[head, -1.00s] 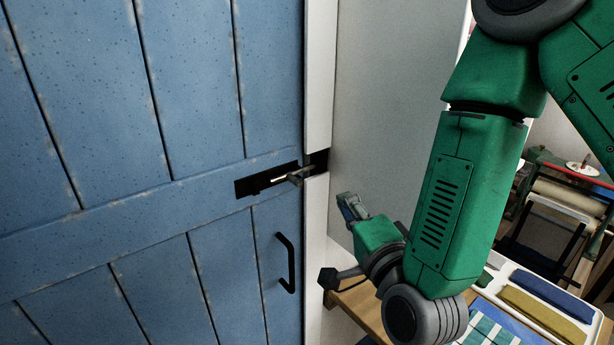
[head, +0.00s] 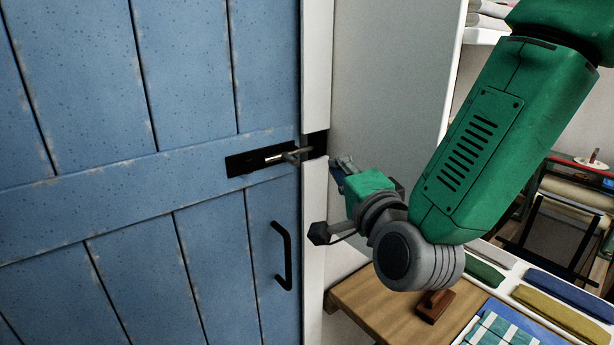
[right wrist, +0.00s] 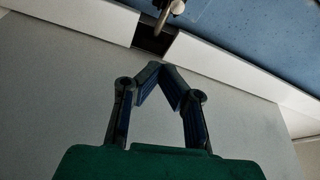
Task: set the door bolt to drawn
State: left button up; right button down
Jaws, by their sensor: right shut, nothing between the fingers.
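The door bolt (head: 288,155) is a metal rod with a small knob on a black plate (head: 243,163) on the blue door (head: 90,100). Its right end lies near the dark keeper (head: 317,144) on the white door frame; I cannot tell how far it reaches in. My right gripper (head: 339,163) is just right of the frame, apart from the bolt. In the right wrist view the fingertips (right wrist: 162,72) meet with nothing between them, and the bolt knob (right wrist: 176,8) shows at the top edge beyond them. My left gripper is not in view.
A black pull handle (head: 283,256) is on the door below the bolt. A pale wall (head: 390,90) stands close behind my right gripper. A wooden table (head: 375,300) with a tray of folded cloths (head: 555,305) is at the lower right.

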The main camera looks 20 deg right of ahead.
aim_at(278, 156)
jog(key=w+p, duration=0.1)
jog(key=w, duration=0.5)
jog(key=a, duration=0.1)
jog(key=s+a, duration=0.1)
jog(key=a, duration=0.1)
jog(key=a+p, duration=0.1)
jog(key=shift+s+a, duration=0.15)
jog(key=shift+s, duration=0.1)
jog(key=shift+w+d+f, duration=0.1)
jog(key=shift+d, duration=0.1)
jog(key=a, duration=0.1)
jog(key=s+a+b, duration=0.1)
jog(key=a+b, duration=0.1)
jog(key=a, duration=0.1)
jog(key=shift+s+f, duration=0.1)
jog(key=shift+s, duration=0.3)
jog(key=shift+a, duration=0.35)
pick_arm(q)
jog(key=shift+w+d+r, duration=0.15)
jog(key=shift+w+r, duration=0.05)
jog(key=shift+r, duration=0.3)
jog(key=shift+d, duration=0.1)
pick_arm(e)
jog(key=shift+d, duration=0.2)
